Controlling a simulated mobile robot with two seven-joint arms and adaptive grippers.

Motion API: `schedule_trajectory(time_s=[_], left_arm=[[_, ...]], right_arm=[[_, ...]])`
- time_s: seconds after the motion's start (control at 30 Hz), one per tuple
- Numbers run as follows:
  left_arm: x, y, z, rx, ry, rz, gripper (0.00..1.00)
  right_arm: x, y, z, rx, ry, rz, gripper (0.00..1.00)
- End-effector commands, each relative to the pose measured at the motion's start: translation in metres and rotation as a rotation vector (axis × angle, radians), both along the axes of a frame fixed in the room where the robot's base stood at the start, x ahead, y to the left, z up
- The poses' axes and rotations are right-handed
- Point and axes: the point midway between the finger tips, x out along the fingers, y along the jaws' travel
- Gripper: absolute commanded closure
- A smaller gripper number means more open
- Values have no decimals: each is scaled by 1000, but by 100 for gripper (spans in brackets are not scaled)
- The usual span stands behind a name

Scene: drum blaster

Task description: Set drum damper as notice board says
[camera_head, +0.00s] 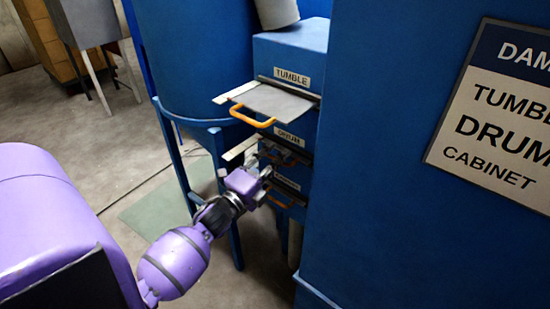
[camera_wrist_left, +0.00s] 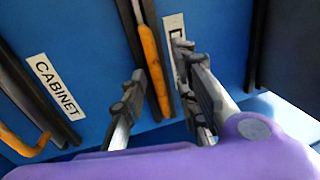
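The notice board (camera_head: 500,115) on the blue wall reads "DAM…", "TUMBLE", "DRUM" and "CABINET"; its right side is cut off. The DRUM damper's label (camera_head: 290,138) shows on the blue duct below the TUMBLE damper. My left gripper (camera_head: 266,180) is in front of the DRUM damper and partly hides it. In the left wrist view my left gripper (camera_wrist_left: 160,72) is open, with a finger on each side of an orange handle (camera_wrist_left: 151,60). Contact with the handle cannot be told. A finger partly covers the label (camera_wrist_left: 174,35) beside that handle. My right gripper is not in view.
The TUMBLE damper's grey plate (camera_head: 272,102) sticks out above my gripper with its orange handle. The CABINET label (camera_wrist_left: 55,87) and another orange handle (camera_wrist_left: 25,146) are left in the wrist view. A blue drum (camera_head: 195,60) on legs stands left; the wall is close on the right.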

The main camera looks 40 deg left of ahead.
Motion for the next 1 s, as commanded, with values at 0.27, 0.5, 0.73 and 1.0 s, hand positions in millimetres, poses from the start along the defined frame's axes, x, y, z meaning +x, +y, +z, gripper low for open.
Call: schedule_trajectory(time_s=[0.27,0.5,0.73,1.0], left_arm=[[0,0,0,-1,1,0,79],[0,0,0,-1,1,0,100],[0,0,0,-1,0,0,100],[-35,4,0,-3,2,1,100]], right_arm=[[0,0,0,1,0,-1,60],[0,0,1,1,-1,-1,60],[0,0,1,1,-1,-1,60],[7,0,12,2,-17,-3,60]])
